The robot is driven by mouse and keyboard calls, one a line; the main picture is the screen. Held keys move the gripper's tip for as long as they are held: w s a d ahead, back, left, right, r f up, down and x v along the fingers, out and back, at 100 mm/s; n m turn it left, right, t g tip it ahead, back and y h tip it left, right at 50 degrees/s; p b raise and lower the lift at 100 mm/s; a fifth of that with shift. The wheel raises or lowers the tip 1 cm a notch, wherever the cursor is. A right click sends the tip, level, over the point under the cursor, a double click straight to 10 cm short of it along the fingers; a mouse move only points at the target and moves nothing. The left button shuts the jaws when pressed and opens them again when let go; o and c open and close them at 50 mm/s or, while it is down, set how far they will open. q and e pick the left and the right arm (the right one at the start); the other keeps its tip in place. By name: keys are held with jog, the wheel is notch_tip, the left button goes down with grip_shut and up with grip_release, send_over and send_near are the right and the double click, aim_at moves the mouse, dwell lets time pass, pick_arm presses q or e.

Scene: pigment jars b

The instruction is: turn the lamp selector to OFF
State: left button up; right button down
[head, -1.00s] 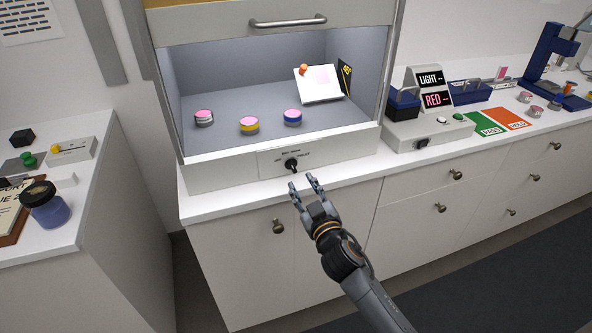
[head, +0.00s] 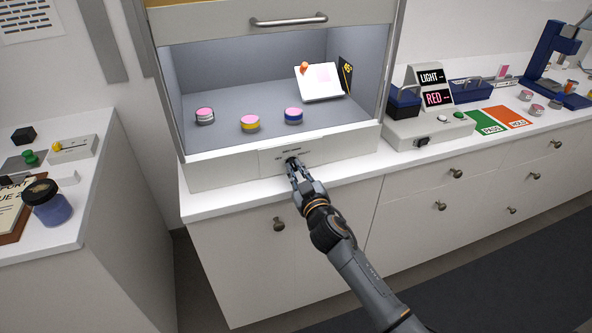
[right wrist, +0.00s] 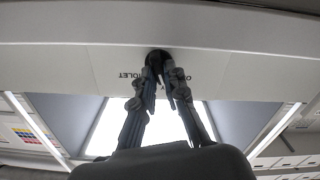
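The lamp selector (right wrist: 158,57) is a small black knob on the white front panel (head: 345,150) below the open viewing booth. In the head view it is mostly hidden by my right gripper (head: 295,166). In the right wrist view my right gripper (right wrist: 162,76) has its two fingertips drawn in close on either side of the knob, and it looks shut on it. Lettering ending in "OLET" shows to one side of the knob; the label on the other side is partly hidden by a finger. The knob's exact setting is hidden. My left gripper is not in view.
The counter's front strip is clear.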

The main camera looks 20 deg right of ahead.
jog(key=shift+n, duration=0.4)
jog(key=n, duration=0.3)
jog(key=shift+f+n, duration=0.1)
jog(key=shift+n, duration=0.2)
jog(key=shift+a+n, duration=0.1)
jog(key=shift+n, duration=1.6)
jog(key=c, duration=1.4)
grip_release()
jog(key=shift+s, duration=0.15)
